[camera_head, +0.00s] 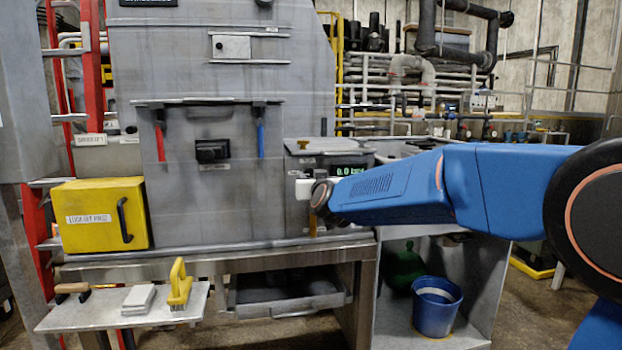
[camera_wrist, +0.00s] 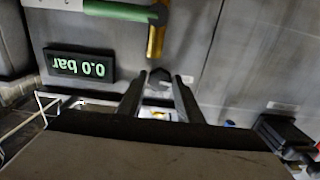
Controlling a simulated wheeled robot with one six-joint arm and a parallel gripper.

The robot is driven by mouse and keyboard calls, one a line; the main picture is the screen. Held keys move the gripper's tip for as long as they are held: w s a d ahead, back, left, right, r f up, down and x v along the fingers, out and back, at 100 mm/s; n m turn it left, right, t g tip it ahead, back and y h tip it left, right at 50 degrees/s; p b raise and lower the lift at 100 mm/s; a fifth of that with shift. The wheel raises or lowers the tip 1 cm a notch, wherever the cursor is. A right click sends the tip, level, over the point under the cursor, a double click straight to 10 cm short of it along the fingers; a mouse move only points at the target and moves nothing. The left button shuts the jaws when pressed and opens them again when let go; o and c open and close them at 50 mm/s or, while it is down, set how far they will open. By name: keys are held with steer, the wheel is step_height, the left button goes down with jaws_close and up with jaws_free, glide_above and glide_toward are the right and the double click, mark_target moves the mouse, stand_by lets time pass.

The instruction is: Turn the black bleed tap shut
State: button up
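Nothing else shows between the fingertips.
A pressure display reading 0.0 bar (camera_wrist: 80,66) is beside the tap, upside down in the wrist view. A green tube (camera_wrist: 115,11) meets the brass pipe. A yellow lock-out box (camera_head: 88,222) and a shelf with a yellow brush (camera_head: 180,284) are left. A blue bucket (camera_head: 436,308) stands below.

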steer(key=shift+m, duration=0.4)
steer(key=m, duration=0.7)
steer(key=shift+m, duration=0.3)
steer(key=m, duration=0.4)
steer(key=shift+a, duration=0.1)
steer(key=shift+m, duration=2.1)
steer(key=o, duration=1)
steer(key=shift+s, duration=0.1)
